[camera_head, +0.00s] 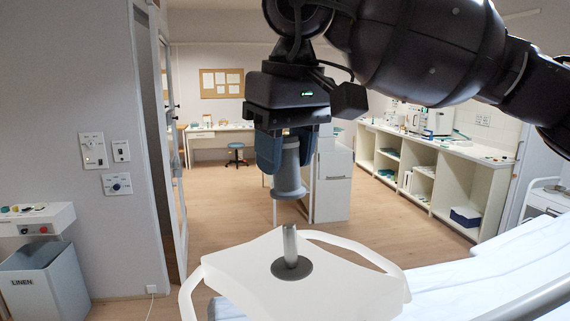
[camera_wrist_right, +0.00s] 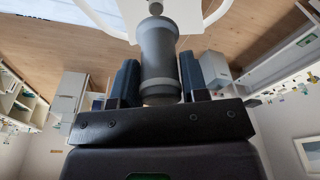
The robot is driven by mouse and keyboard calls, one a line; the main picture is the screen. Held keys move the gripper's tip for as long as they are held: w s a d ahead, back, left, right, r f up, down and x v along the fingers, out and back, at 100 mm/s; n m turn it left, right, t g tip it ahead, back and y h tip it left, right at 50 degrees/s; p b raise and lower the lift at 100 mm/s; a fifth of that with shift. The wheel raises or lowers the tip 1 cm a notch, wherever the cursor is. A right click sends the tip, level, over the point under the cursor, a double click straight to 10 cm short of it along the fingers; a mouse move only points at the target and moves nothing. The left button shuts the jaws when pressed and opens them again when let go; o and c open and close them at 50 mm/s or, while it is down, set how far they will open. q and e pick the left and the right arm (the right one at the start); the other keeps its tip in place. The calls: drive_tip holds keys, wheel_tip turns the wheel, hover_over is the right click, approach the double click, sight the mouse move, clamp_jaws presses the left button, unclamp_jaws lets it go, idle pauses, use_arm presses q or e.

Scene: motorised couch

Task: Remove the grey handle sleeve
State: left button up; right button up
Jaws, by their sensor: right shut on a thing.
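My right gripper (camera_head: 284,152) points down in the head view and is shut on the grey handle sleeve (camera_head: 289,178). The sleeve is a grey cylinder with a wider flange at its lower end. It hangs upright above a metal post (camera_head: 290,245), with a visible gap between them. The post stands on a dark round base on the white panel (camera_head: 345,285). In the right wrist view the sleeve (camera_wrist_right: 159,55) sits between the two blue fingers, and the post tip (camera_wrist_right: 155,8) shows beyond it. My left gripper is not in view.
White curved rails (camera_head: 355,249) flank the panel. A bed with a pale sheet (camera_head: 500,270) lies at the right. A linen bin (camera_head: 45,285) stands at the left. A counter with shelves (camera_head: 430,170) runs along the back right. The floor behind the panel is clear.

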drive_tip(key=shift+r, duration=2.4)
